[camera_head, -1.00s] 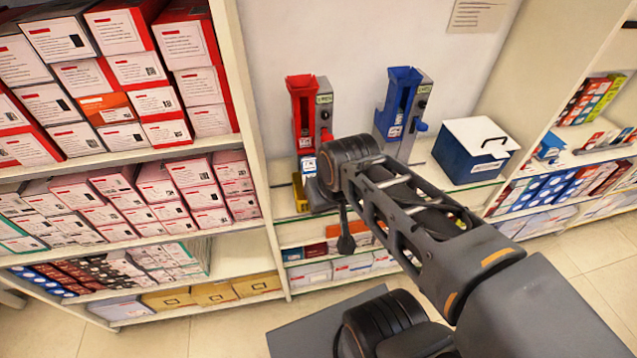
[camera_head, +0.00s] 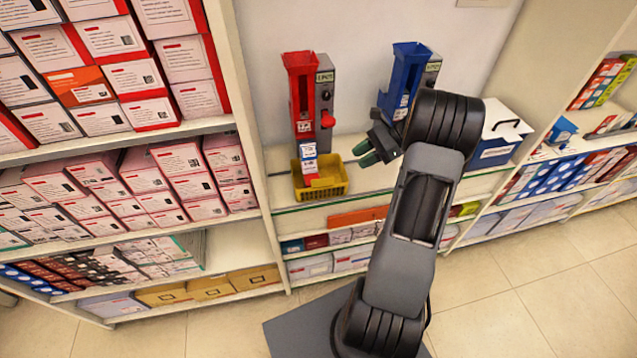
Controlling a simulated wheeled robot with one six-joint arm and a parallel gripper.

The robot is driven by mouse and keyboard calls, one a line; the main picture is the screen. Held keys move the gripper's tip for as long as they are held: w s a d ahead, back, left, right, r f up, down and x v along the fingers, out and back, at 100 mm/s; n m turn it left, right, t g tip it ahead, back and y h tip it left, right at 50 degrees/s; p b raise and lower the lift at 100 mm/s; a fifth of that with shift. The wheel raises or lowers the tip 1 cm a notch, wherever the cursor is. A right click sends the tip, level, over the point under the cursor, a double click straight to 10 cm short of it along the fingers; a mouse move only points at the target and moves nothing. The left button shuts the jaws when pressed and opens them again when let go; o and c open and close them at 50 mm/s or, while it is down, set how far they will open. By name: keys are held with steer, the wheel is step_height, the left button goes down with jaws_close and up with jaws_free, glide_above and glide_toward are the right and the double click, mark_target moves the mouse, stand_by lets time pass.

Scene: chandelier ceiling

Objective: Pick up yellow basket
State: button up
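The yellow basket (camera_head: 322,188) sits on the white counter at the foot of the red dispenser. Small boxes, one white and blue, stand or lie at its back inside it. My gripper (camera_head: 360,156) is to the right of the basket and a little higher in the picture, in front of the blue dispenser. Its dark green-tipped fingers point left and show a small gap between them. Nothing shows between them, and they are apart from the basket.
The red dispenser (camera_head: 301,100) stands behind the basket, the blue dispenser (camera_head: 404,80) to its right. A blue box with a white lid (camera_head: 505,130) is farther right. A shelf full of boxes (camera_head: 130,190) rises close on the left. Counter between basket and gripper is clear.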

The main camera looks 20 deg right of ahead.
mark_target(323, 179)
steer(key=shift+m, duration=0.3)
steer(key=x, duration=0.4)
steer(key=p+x, duration=0.1)
steer(key=x, duration=0.4)
steer(key=p+x, duration=0.1)
steer(key=x, duration=0.3)
steer(key=shift+w+f, duration=0.3)
steer(key=shift+f, duration=0.05)
steer(key=shift+c, duration=0.4)
